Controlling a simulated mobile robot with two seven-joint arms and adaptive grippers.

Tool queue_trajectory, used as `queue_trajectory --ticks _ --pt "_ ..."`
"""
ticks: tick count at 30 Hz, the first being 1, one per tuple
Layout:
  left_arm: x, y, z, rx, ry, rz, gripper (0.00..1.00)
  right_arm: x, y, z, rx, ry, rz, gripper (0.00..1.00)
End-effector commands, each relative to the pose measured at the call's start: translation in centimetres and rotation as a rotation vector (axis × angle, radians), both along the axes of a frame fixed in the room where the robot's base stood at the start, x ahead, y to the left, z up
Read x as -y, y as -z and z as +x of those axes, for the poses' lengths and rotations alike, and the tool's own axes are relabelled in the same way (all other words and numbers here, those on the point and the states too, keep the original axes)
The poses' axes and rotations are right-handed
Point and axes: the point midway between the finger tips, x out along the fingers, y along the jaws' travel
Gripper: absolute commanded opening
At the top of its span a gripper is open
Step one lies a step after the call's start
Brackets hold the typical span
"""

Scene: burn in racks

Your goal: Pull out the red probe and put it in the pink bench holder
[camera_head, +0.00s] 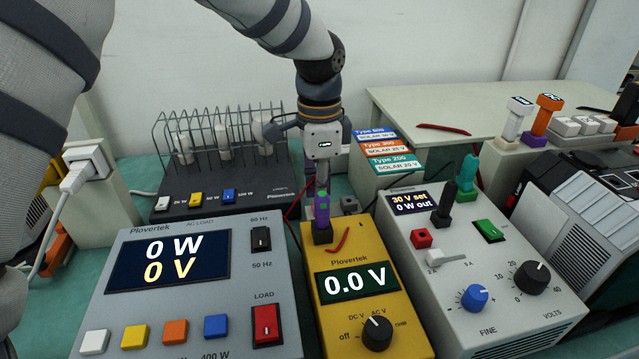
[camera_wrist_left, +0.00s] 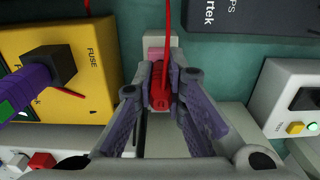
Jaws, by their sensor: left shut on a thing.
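My left gripper (camera_head: 322,180) points down behind the yellow meter. In the left wrist view, its fingertips (camera_wrist_left: 160,90) are shut on the red probe (camera_wrist_left: 158,98), with a red lead rising from it. A pink block (camera_wrist_left: 156,53), apparently the pink bench holder, shows on a pale base just beyond the probe. I cannot tell whether the probe touches it or sits in it. In the head view the fingers and a purple plug (camera_head: 321,208) hide the probe and the pink holder. My right gripper is not in view.
The yellow meter (camera_head: 353,259) reads 0.0 V, with the purple plug upright at its back. The grey AC load (camera_head: 107,313) stands left, the power supply (camera_head: 530,318) right. A dark lamp rack (camera_head: 225,202) is behind left. Type cards (camera_head: 392,161) stand behind right.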

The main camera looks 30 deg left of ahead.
Motion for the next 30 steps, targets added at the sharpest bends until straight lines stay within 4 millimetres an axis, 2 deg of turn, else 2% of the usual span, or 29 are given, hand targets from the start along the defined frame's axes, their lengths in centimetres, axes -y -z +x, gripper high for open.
queue_trajectory --ticks 11,12,14,15,23,26,30 --pt "0.0 0.8 0.0 -0.001 0.0 0.0 0.0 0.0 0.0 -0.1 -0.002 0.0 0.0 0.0" --pt "0.0 0.8 0.0 0.0 0.0 0.0 0.18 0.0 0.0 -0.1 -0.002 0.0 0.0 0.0" --pt "0.0 0.8 0.0 0.0 0.0 0.0 0.32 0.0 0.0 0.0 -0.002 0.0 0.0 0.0" --pt "0.0 0.8 0.0 0.0 0.0 0.0 0.35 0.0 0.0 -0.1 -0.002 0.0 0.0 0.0" --pt "0.0 0.7 0.0 0.0 0.0 0.0 0.35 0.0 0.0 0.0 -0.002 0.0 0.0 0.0" --pt "0.0 -0.5 0.1 0.004 0.0 0.0 0.35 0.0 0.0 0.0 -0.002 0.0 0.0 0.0" --pt "0.0 -4.1 0.1 0.007 0.001 0.0 0.35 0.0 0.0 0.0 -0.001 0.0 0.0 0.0"
